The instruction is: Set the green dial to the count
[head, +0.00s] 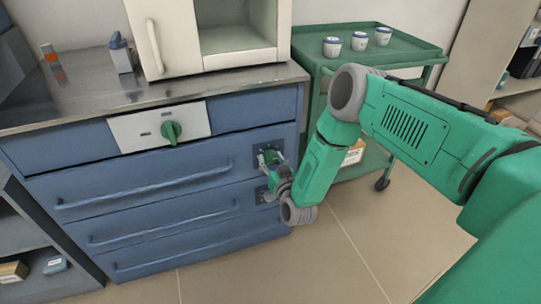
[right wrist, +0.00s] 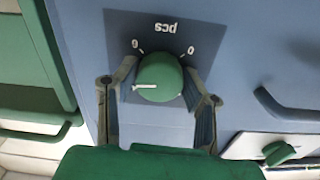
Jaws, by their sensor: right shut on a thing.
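The green dial (right wrist: 160,78) sits on a dark blue plate (right wrist: 125,25) marked "pcs" and fixed to the blue cabinet front. In the right wrist view the lettering is upside down, with small marks beside the dial, and the dial's white pointer line points left. In the head view the green dial (head: 271,157) is small and partly covered. My right gripper (head: 273,168) is at it, with one finger on each side of the dial in the right wrist view (right wrist: 160,92), shut on it. My left gripper is out of view.
A larger green knob (head: 172,131) is on a white panel (head: 135,127) left of the dial. Long drawer handles (head: 145,187) stick out from the cabinet. Three white and blue cups (head: 358,41) stand on a green trolley (head: 310,40). A white cabinet (head: 160,45) stands on the worktop.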

